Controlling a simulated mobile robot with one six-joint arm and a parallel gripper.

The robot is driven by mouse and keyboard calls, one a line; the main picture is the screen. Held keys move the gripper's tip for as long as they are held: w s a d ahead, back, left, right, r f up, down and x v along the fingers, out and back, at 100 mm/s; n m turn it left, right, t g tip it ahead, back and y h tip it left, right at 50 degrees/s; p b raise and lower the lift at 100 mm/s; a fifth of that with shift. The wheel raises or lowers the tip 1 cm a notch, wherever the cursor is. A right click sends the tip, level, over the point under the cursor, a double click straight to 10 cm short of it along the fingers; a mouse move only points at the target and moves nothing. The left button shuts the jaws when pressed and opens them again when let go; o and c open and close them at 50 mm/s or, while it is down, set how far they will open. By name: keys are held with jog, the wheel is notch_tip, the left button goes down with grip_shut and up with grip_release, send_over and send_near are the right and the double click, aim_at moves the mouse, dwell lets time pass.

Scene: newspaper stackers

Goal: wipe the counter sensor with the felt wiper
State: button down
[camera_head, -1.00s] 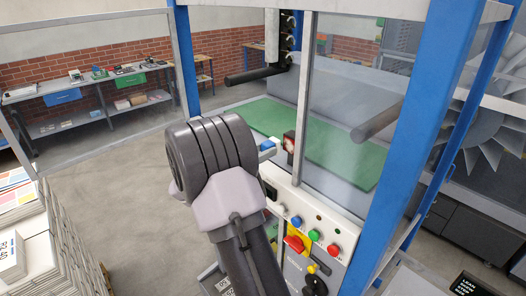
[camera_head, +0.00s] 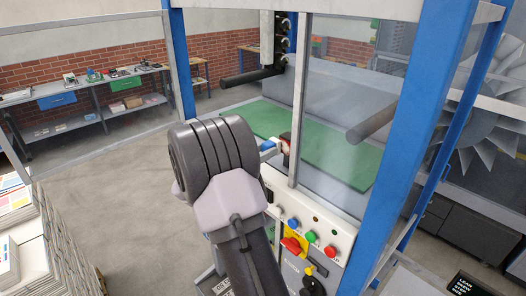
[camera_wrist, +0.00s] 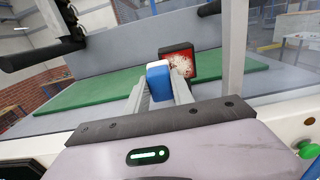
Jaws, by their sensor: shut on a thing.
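The wiper also shows in the head view (camera_head: 267,145), past my dark wrist. The counter sensor (camera_wrist: 180,62) is a dark box with a red face covered by a pale, speckled smudge. It stands just beyond the wiper and slightly right in the wrist view. In the head view the sensor (camera_head: 286,144) is beside the machine's upright. The wiper overlaps its lower left edge in the wrist view; I cannot tell whether they touch.
A control panel (camera_head: 312,228) with coloured buttons and a red switch lies just right of my arm. A clear guard and blue post (camera_head: 408,150) stand to the right. Dark bars (camera_head: 252,77) project above. Newspaper stacks (camera_head: 60,250) stand at lower left; open floor lies between.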

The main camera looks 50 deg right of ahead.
jog(key=shift+s+a+b, duration=0.2)
jog(key=shift+s+b, duration=0.1)
jog(key=shift+s, duration=1.45)
jog(key=shift+s+a+b, duration=0.15)
jog(key=shift+s+b, duration=0.15)
jog(key=shift+s, duration=1.4)
jog(key=shift+w+d, duration=0.2)
jog(key=shift+w, duration=1.6)
jog(key=shift+w+d, duration=0.2)
jog(key=shift+w, duration=1.65)
jog(key=shift+r+p, duration=0.55)
jog(key=shift+s+a+f+b, duration=0.15)
jog(key=shift+s+b, duration=0.3)
jog(key=shift+s, duration=1.4)
jog(key=shift+s+a+b, duration=0.2)
jog(key=shift+s+b, duration=0.2)
jog(key=shift+s, duration=1.4)
jog(key=shift+w, duration=0.4)
jog(key=shift+w+d+p, duration=0.15)
jog(key=shift+w+p, duration=0.1)
jog(key=shift+w, duration=1.4)
jog(key=shift+w+d+p, duration=0.1)
jog(key=shift+w+p, duration=0.1)
jog(key=shift+w, duration=1.45)
jog(key=shift+s, duration=0.1)
jog(key=shift+s+a, duration=0.1)
